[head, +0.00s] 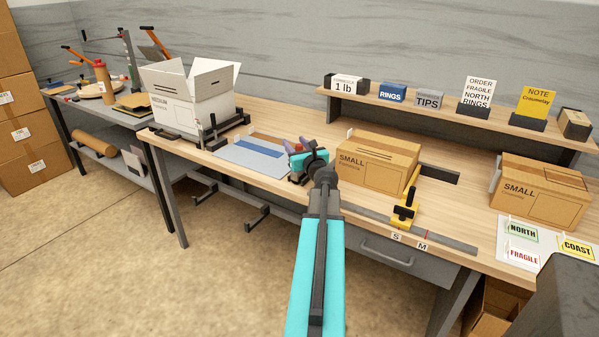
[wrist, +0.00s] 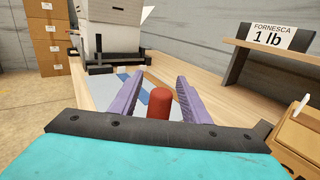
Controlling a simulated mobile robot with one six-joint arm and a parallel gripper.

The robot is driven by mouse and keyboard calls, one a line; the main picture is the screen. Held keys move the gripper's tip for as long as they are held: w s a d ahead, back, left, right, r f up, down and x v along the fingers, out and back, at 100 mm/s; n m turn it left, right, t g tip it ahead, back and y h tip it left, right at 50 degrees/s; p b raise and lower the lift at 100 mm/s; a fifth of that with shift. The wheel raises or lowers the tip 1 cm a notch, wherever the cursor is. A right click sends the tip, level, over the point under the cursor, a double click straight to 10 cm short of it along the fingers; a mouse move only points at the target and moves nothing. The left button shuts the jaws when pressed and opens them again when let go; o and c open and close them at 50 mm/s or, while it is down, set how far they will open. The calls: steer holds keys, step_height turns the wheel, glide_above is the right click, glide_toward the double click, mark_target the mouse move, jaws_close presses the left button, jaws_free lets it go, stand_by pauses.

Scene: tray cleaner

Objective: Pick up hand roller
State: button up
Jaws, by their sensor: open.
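A red, rounded, upright piece (wrist: 159,103) stands between the fingers in the wrist view; it looks like the handle of the hand roller, but the rest of the roller is hidden behind my gripper. My gripper (wrist: 158,90) is open, with a purple finger on each side of the red piece and visible gaps. In the head view my gripper (head: 296,149) is over the workbench, between the grey mat and a small carton. The roller is not clearly visible there.
The grey mat with a blue strip (head: 229,155) lies left of my gripper. A white open carton (head: 184,100) stands in a black-cornered frame beyond it. A closed small carton (head: 360,172) is close on the right, beside a yellow-black stop (head: 404,210). A shelf (head: 450,112) runs along the back.

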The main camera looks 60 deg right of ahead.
steer(key=shift+c, duration=0.3)
jaws_close()
steer(key=s+a+r+b, duration=0.2)
steer(key=s+a+b, duration=0.1)
steer(key=s+b, duration=0.3)
steer(key=s+a+r+b, duration=0.2)
steer(key=s+a+b, duration=0.2)
steer(key=s+b, duration=0.3)
steer(key=shift+s+r, duration=0.4)
steer(key=shift+s, duration=0.2)
stand_by(1.1)
steer(key=shift+a+r+b, duration=0.1)
steer(key=shift+b, duration=0.25)
